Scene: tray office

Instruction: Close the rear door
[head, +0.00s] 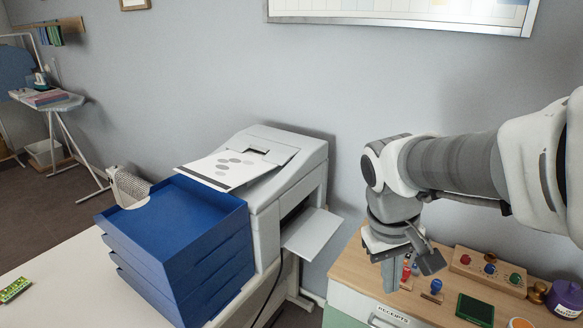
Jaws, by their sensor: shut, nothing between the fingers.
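A light grey printer (262,185) stands behind the blue trays, with a printed sheet on its top. A flat grey panel, which looks like the rear door (313,234), sticks out nearly level from the printer's right side, open below a dark gap. My gripper (390,282) is to the right of the panel, apart from it, pointing down over the wooden-topped cabinet. It is shut and empty. The fingertips are small and partly hard to make out against the cabinet. The panel's hinge edge is partly in shadow.
A stack of blue letter trays (178,235) stands left of the printer on a white desk (75,285). The wooden cabinet top (455,303) holds stamps, a green pad (475,309) and a purple bottle (566,299). A dark cable hangs below the panel.

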